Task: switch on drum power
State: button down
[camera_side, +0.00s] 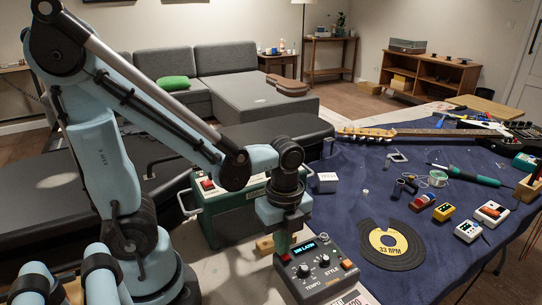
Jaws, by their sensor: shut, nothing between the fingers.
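A green case (228,214) with a red switch (207,183) stands close behind my gripper, at its left. A black disc with a yellow "33 RPM" label (390,243) lies to the right on the blue mat (440,283). A guitar neck, tools and small boxes lie farther back.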

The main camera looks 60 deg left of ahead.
jog(key=shift+r, duration=2.05)
notch_tip(320, 180, up, 10)
jog(key=shift+a, duration=0.2)
jog(key=shift+f, duration=0.1)
jog(key=w+a+f+n+t, duration=0.1)
jog(key=w+f+n+t, duration=0.1)
jog(key=n, duration=0.7)
jog(key=w+a+f+n+t, duration=0.1)
jog(key=w+f+n+t, duration=0.1)
jog(key=n+t, duration=0.3)
jog(key=n, duration=0.4)
jog(key=shift+f, duration=0.4)
jog(key=c, duration=1.8)
grip_release()
